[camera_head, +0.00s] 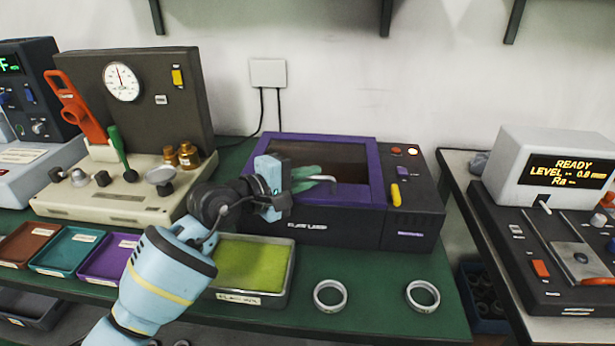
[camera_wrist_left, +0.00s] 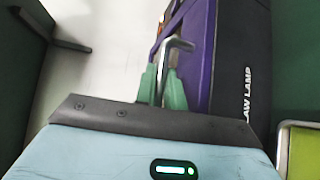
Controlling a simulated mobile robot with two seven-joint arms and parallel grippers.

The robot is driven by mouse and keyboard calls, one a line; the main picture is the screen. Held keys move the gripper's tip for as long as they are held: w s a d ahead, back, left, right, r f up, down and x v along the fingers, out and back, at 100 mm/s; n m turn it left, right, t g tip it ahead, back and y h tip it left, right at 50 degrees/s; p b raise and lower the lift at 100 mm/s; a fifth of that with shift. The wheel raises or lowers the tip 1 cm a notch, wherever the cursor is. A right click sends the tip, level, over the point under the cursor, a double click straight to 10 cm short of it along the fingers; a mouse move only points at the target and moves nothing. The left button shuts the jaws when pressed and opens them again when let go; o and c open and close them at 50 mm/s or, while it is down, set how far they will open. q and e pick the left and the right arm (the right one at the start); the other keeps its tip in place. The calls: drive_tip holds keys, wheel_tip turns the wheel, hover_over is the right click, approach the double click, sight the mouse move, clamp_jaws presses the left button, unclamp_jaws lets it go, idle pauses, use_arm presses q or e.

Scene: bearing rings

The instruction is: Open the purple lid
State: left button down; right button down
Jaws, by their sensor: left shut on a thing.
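The purple lid (camera_head: 355,192) has a dark window and lies over the top of a black box (camera_head: 410,218) at the back middle of the green bench. A bent metal handle (camera_head: 322,179) stands at the lid's front left part; it also shows in the left wrist view (camera_wrist_left: 176,45). My left gripper (camera_head: 308,180) reaches over the lid with its green fingers shut on this handle. The fingers (camera_wrist_left: 163,84) show on both sides of the handle in the wrist view. The lid looks down on the box. My right gripper is out of view.
A tray with a yellow-green pad (camera_head: 250,265) lies below my left wrist. Two metal rings (camera_head: 330,296) (camera_head: 423,295) lie on the bench in front of the box. A gauge machine (camera_head: 120,185) stands left, a display unit (camera_head: 555,172) right.

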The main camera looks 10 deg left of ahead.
use_arm(q)
drive_tip(key=shift+r+p, duration=0.45)
drive_tip(key=shift+r, duration=0.05)
drive_tip(key=w+r+n+g+y+p, duration=0.2)
drive_tip(key=w+r, duration=0.5)
drive_tip(key=r, duration=0.6)
drive_tip(key=shift+w+r+n+g+p, duration=0.2)
drive_tip(key=shift+n+g+p, duration=0.7)
drive_tip(key=shift+g+p, duration=0.45)
